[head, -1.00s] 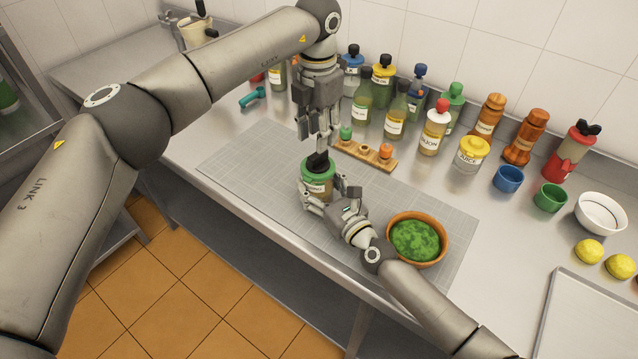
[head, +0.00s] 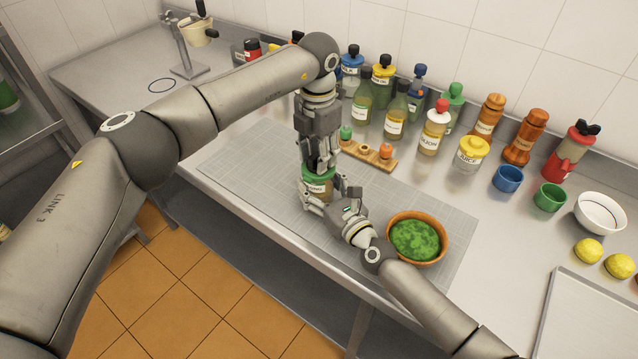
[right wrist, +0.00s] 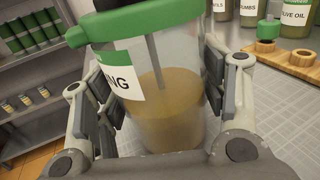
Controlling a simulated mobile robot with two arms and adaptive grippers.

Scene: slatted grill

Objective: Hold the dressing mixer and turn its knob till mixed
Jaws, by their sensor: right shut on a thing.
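The dressing mixer (head: 313,187) is an upright clear jar with a green lid, standing on the grey mat. In the right wrist view the mixer (right wrist: 170,105) shows a white label, a stirring rod and brownish liquid in its lower part. My right gripper (head: 327,203) is shut around the jar's body from the side; its pads flank the jar in the right wrist view. My left gripper (head: 320,166) points straight down over the lid, with its fingers around where the dark knob was visible. The fingers hide the knob, so their grip on it is unclear.
A wooden bowl of greens (head: 416,238) stands close right of my right gripper. A wooden rack (head: 368,155) sits behind the mixer, with several bottles (head: 395,120) along the wall. A metal tray (head: 590,320) lies at right. The mat's left part (head: 250,165) is clear.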

